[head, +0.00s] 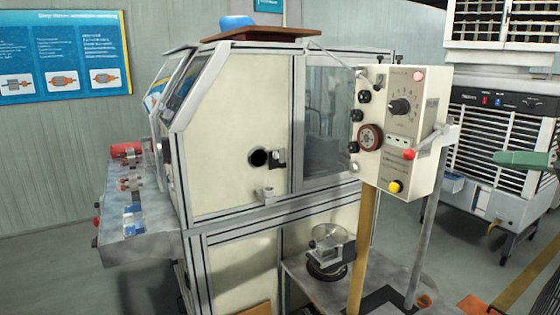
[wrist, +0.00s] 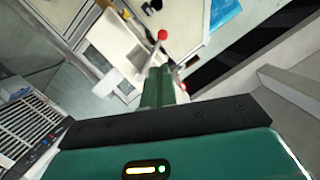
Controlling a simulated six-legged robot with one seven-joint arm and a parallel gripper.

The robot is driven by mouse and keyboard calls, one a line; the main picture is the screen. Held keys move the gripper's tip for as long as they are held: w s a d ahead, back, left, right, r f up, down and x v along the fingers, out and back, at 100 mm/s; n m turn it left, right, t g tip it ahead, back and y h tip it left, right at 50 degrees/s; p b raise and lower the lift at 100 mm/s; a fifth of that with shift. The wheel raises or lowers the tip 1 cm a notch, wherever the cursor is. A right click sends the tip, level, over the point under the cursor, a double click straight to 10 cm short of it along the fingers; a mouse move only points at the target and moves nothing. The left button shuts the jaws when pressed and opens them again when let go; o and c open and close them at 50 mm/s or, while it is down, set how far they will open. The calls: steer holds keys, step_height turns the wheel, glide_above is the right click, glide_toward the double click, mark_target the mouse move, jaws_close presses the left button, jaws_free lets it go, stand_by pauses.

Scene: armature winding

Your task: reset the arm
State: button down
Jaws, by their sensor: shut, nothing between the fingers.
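My gripper (head: 512,158) shows at the right edge of the head view as a green finger pointing left toward the control box (head: 402,125). In the wrist view my gripper (wrist: 158,78) has its green fingers together, empty. The lever's red ball (wrist: 162,35) also shows beyond the fingertips in the wrist view. In the head view a gap separates the finger from the lever. Most of my arm is out of view.
The cream winding machine (head: 240,140) fills the middle. The control box stands on a yellow post (head: 363,245). A slatted cooler unit (head: 500,150) stands behind my gripper. A low table with a small fixture (head: 328,250) is below. Some floor is clear at the lower right.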

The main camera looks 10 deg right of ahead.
steer(key=a+f+m+g+h, duration=0.15)
steer(key=a+f+g, duration=0.65)
steer(key=a+f, duration=1.35)
steer(key=s+a+f+n+h, duration=0.2)
steer(key=s+a+f+h, duration=0.2)
steer(key=f, duration=0.5)
steer(key=shift+a+f+g+h, duration=0.15)
steer(key=shift+a+g+h, duration=0.35)
steer(key=shift+a, duration=0.7)
steer(key=shift+a, duration=0.1)
